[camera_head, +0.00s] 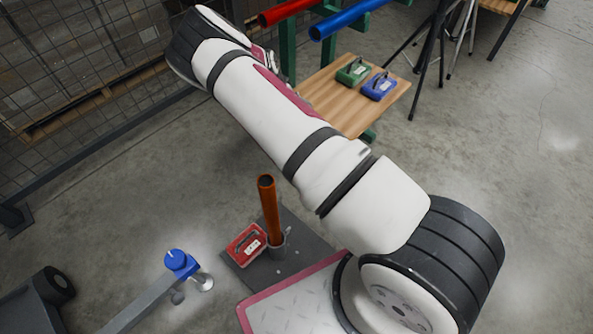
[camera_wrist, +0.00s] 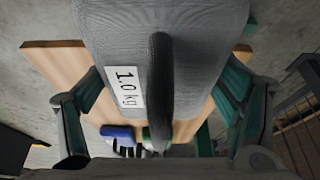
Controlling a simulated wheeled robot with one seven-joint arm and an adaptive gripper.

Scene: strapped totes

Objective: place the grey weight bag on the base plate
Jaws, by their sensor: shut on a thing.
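The grey weight bag (camera_wrist: 205,45) fills the upper middle of the wrist view, with a white "1.0 kg" label and a dark handle. My gripper (camera_wrist: 160,90) is shut on the bag's handle. In the head view, my arm hides the gripper and the grey bag. The dark base plate (camera_head: 302,254) lies on the floor at lower centre, with an upright orange-brown pole (camera_head: 268,208) in a socket. A red weight bag (camera_head: 247,245) rests on the plate, left of the pole. Bare plate shows around the socket and to its right.
A wooden shelf (camera_head: 340,82) holds a green bag (camera_head: 353,71) and a blue bag (camera_head: 379,87). Red (camera_head: 285,12) and blue (camera_head: 345,19) tubes sit above it. Mesh fencing (camera_head: 75,70) is at left. Tripod legs stand upper right.

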